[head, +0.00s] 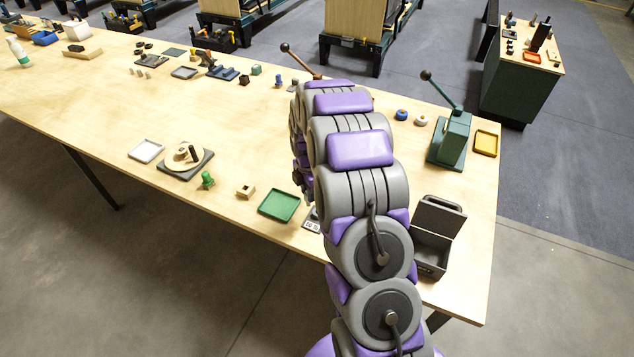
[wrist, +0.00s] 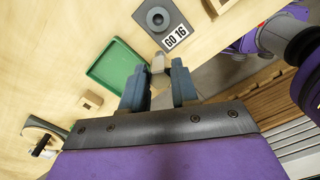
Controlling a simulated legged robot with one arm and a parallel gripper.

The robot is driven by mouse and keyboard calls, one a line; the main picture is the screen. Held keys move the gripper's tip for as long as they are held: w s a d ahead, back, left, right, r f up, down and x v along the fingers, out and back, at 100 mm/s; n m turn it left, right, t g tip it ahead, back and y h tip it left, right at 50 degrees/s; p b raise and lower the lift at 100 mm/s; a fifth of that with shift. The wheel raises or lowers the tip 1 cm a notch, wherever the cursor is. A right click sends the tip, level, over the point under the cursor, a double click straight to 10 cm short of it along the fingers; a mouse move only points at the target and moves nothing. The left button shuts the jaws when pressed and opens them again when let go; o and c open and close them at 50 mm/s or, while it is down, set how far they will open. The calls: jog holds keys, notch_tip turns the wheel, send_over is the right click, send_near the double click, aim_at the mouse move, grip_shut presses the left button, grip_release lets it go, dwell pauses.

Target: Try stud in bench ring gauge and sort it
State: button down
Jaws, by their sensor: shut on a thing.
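My gripper (wrist: 158,78) shows in the wrist view with its two blue-grey fingers. It is shut on a small pale stud (wrist: 158,63), partly hidden, whose end shows between the fingertips. The ring gauge (wrist: 157,18) is a dark grey block with a round ring and a "GO 16" label; it lies just beyond the fingertips, and the stud looks apart from it. In the head view my arm hides my gripper and most of the gauge. A green tray (head: 279,205) lies left of the gauge; it also shows in the wrist view (wrist: 110,72). A white tray (head: 146,151) lies further left.
A wooden block with a hole (head: 245,191) and a small green fixture (head: 207,180) stand left of the green tray. A round wooden disc (head: 181,158) sits on a grey base. An open dark box (head: 431,250), lever press (head: 450,138) and yellow tray (head: 485,143) stand right.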

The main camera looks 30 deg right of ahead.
jog(key=d+n, duration=0.3)
jog(key=d, duration=0.1)
jog(key=shift+w+a+f, duration=0.1)
jog(key=shift+f, duration=1.3)
jog(key=shift+a+f, duration=0.1)
jog(key=shift+f, duration=1.25)
jog(key=shift+f, duration=1)
dwell(1.1)
jog(key=shift+r, duration=0.15)
dwell(0.8)
notch_tip(320, 180, up, 7)
jog(key=p, duration=0.2)
dwell(1.1)
